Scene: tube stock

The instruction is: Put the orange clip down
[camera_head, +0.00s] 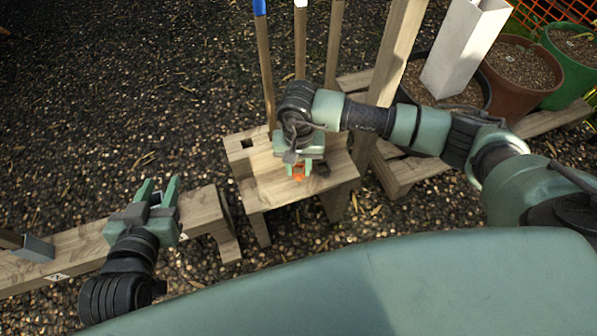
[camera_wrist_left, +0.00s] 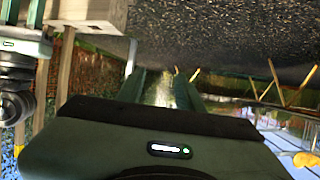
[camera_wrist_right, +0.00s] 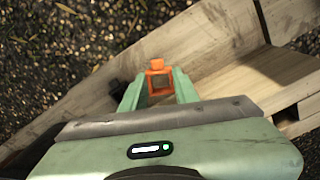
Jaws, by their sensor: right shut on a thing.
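The orange clip (camera_head: 299,171) is a small squared frame. It shows between the fingers in the right wrist view (camera_wrist_right: 157,67). My right gripper (camera_head: 298,175) is shut on it, with the fingers pointing down at the small wooden stand (camera_head: 255,190). I cannot tell whether the clip touches the wood. My left gripper (camera_head: 159,187) is open and empty, over the low beam at the left; its spread fingers also show in the left wrist view (camera_wrist_left: 160,92).
A small dark item (camera_head: 322,168) sits on the stand beside the right gripper. Stakes, one blue-topped (camera_head: 264,80), rise behind the stand. A wooden post (camera_head: 392,60), a white box-shaped tube (camera_head: 463,50) and pots (camera_head: 520,75) are at the right. A beam (camera_head: 80,245) lies left.

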